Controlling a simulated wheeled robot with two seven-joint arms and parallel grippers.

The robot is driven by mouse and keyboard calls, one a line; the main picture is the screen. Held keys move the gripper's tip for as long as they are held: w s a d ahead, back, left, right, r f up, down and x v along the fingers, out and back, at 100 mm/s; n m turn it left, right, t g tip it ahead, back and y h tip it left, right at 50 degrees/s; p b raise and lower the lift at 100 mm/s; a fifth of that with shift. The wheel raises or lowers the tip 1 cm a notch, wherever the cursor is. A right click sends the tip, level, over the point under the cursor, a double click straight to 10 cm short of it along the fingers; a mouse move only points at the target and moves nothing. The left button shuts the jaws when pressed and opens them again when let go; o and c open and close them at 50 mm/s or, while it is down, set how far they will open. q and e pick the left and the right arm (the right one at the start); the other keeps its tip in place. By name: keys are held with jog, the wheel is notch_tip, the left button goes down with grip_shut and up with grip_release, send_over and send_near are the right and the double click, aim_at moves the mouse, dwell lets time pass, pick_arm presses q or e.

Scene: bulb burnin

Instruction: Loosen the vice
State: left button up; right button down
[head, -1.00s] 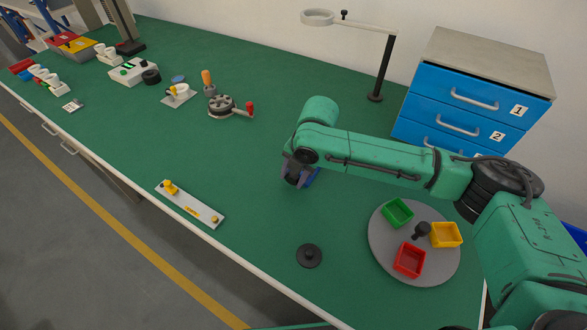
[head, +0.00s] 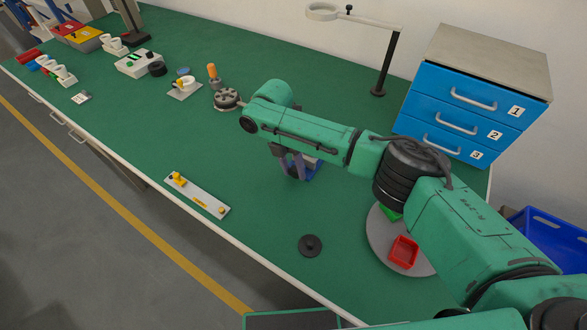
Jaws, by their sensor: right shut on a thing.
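A small blue object (head: 314,166), which looks like the vice, stands on the green bench under my right forearm. Most of it is hidden by my arm and fingers, so its jaws and handle do not show clearly. My right gripper (head: 292,163) points down at its left side, low over the bench. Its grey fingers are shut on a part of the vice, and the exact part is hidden. My left gripper is not in view.
A grey turntable (head: 413,267) with a red bin (head: 404,251) is partly under my right arm. A black disc (head: 310,245) and a pale plate (head: 205,199) lie nearer the front edge. Blue drawers (head: 455,118) and a magnifier lamp (head: 379,75) stand behind. The bench centre-left is clear.

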jog(key=shift+c, duration=1.9)
grip_release()
jog(key=b+v, duration=0.1)
jog(key=v, duration=1.3)
jog(key=shift+r, duration=0.3)
jog(key=shift+c, duration=0.3)
